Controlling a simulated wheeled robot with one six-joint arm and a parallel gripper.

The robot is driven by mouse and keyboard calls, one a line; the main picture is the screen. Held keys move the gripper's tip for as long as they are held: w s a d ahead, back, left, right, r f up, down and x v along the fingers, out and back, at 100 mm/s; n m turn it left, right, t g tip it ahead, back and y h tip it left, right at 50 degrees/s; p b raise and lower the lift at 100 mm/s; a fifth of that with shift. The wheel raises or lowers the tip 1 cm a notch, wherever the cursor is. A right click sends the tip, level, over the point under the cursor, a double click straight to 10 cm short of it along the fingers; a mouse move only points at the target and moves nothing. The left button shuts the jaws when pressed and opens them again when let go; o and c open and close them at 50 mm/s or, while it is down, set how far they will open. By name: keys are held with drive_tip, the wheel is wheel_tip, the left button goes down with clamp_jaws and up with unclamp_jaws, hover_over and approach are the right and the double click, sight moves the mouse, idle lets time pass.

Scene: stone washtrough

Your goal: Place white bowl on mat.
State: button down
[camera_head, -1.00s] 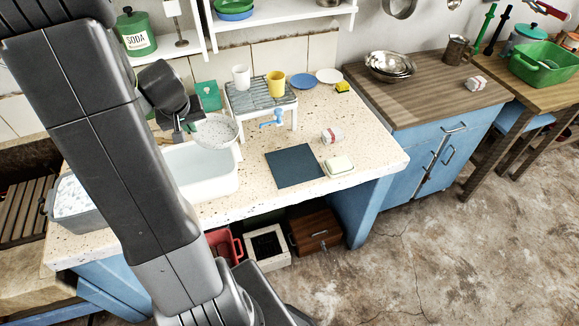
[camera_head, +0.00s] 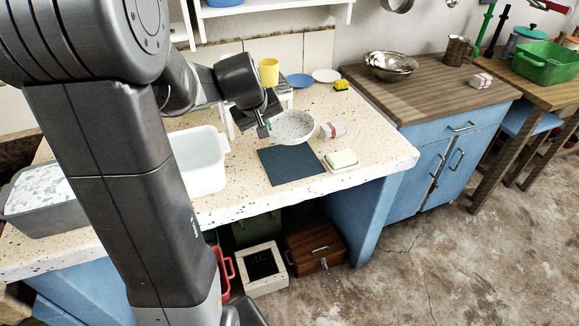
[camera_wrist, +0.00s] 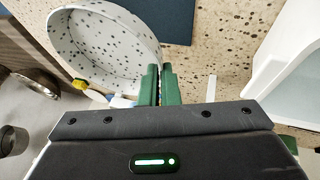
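The white speckled bowl (camera_head: 292,127) is in the air, over or just behind the far edge of the dark blue mat (camera_head: 291,166). My gripper (camera_head: 265,130) is at the bowl's left side with its fingers on the rim. In the wrist view, the green fingers (camera_wrist: 160,86) are closed together at the wall of the bowl (camera_wrist: 108,48). The mat lies flat and empty on the speckled counter.
A white basin (camera_head: 198,162) stands left of the mat. A soap dish (camera_head: 341,160) sits close to its right edge, and a wrapped bar (camera_head: 332,130) lies behind that. The yellow cup (camera_head: 269,72) stands on a rack behind my arm.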

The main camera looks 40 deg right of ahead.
wheel_tip(320, 180, down, 10)
drive_tip(key=shift+d+b, duration=0.15)
drive_tip(key=shift+b, duration=0.85)
drive_tip(key=c, duration=2.1)
unclamp_jaws()
drive_tip(key=shift+f+b, duration=0.25)
drive_tip(key=shift+b, duration=0.05)
drive_tip(key=o, duration=0.4)
drive_tip(key=shift+r, duration=0.15)
drive_tip(key=shift+r+p, duration=0.15)
drive_tip(key=shift+p, duration=0.2)
drive_tip(key=p+v, duration=0.1)
drive_tip(key=v, duration=1.1)
drive_tip(key=shift+p, duration=0.35)
